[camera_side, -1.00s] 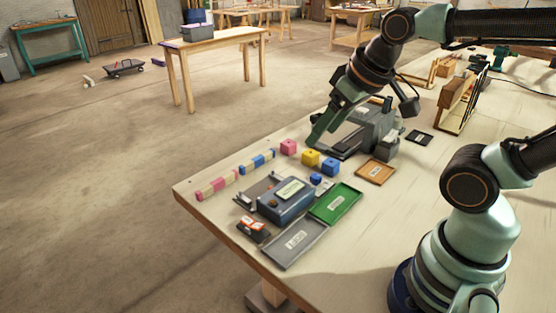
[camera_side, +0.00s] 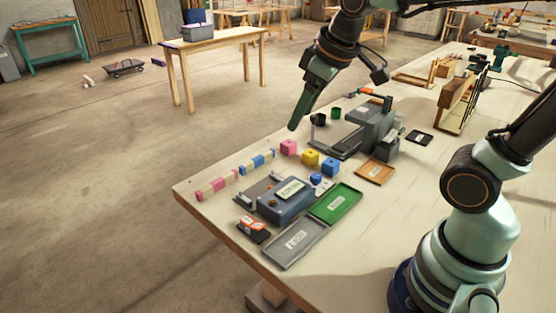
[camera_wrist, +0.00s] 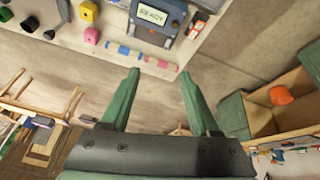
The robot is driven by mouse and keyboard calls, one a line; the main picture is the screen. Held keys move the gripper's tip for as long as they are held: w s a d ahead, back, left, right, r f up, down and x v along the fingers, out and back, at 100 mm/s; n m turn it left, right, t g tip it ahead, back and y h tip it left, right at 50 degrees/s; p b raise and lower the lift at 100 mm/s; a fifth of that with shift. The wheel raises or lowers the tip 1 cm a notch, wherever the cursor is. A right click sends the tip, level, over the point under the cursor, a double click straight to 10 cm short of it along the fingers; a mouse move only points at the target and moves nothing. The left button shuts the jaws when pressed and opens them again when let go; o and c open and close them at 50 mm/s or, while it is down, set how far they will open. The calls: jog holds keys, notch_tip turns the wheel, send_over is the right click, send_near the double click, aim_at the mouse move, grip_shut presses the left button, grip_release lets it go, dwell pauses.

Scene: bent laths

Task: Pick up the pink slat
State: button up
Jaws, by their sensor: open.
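The pink slat (camera_side: 217,187) is a short pink and cream strip lying near the table's left edge. It also shows in the wrist view (camera_wrist: 161,64), just beyond the gap between my fingertips. A blue and cream slat (camera_side: 257,161) lies end-on beside it, farther back. My gripper (camera_side: 293,127) is above the table's far-left edge, behind and to the right of both slats. In the wrist view my gripper (camera_wrist: 160,74) has its two green fingers wide apart with nothing between them.
Pink (camera_side: 288,147), yellow (camera_side: 310,158) and blue (camera_side: 330,166) cubes stand right of the slats. A blue-grey box with a display (camera_side: 286,203) sits in front of them. Green (camera_side: 335,203), grey (camera_side: 296,243) and orange (camera_side: 375,172) trays lie nearby. Beyond the table edge is floor.

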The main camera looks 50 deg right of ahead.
jog(key=w+a+n, duration=0.1)
jog(key=w+n, duration=0.3)
jog(key=w, duration=0.3)
jog(key=n+g, duration=0.3)
jog(key=n, duration=0.7)
send_over(217, 181)
jog(key=s, duration=0.1)
jog(key=f, duration=2)
jog(key=shift+s+d+f, duration=0.1)
jog(key=shift+d+f, duration=0.1)
jog(key=shift+f, duration=0.05)
jog(key=shift+w+a+f, duration=0.1)
jog(key=shift+w+f, duration=0.05)
jog(key=shift+f, duration=0.8)
jog(key=shift+w+a+f, duration=0.1)
jog(key=shift+w+f, duration=0.1)
jog(key=shift+f, duration=0.7)
jog(key=shift+w+a+f, duration=0.1)
jog(key=shift+w+f, duration=0.05)
jog(key=shift+f, duration=0.8)
